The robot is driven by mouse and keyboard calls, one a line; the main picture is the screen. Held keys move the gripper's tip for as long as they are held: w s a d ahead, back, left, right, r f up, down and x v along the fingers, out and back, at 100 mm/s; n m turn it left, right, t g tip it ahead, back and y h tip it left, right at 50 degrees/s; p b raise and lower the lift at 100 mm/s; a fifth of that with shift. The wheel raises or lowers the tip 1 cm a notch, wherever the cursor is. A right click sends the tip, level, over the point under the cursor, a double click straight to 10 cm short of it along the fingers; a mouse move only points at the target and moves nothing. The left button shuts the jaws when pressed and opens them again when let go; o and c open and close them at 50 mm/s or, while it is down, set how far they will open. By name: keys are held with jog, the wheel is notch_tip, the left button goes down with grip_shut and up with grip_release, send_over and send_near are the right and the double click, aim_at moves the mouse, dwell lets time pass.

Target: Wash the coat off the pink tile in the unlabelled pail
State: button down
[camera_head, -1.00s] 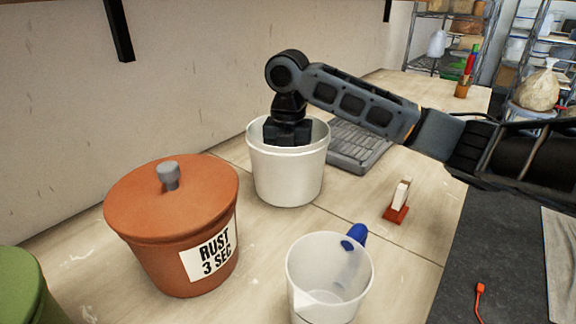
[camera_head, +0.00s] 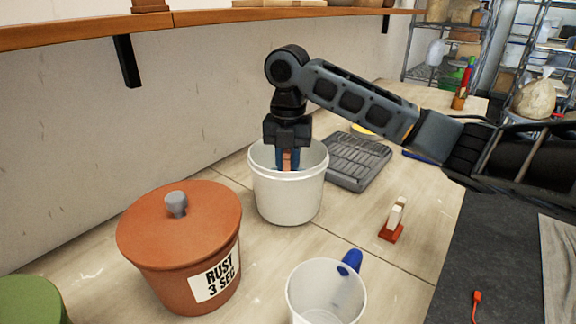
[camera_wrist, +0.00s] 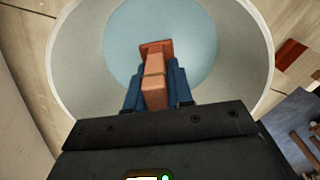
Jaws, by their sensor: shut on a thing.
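My gripper (camera_head: 289,158) is shut on a pinkish-brown tile (camera_wrist: 155,64) with a wider foot at its far end. In the wrist view, its blue fingers stand on both sides of the tile. The tile (camera_head: 287,161) points down inside the mouth of the white unlabelled pail (camera_head: 288,200). The wrist view shows pale blue liquid (camera_wrist: 205,45) in the pail behind the tile. I cannot tell whether the tile's foot touches the liquid. No separate coat shows clearly on the tile.
A clear jug (camera_head: 325,295) with a blue handle is in front. A white-and-red tile (camera_head: 393,220) and a grey ridged tray (camera_head: 345,165) are to the right.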

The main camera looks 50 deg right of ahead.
jog(key=shift+r+p, duration=3.7)
jog(key=shift+r, duration=1.6)
jog(key=shift+d, duration=0.1)
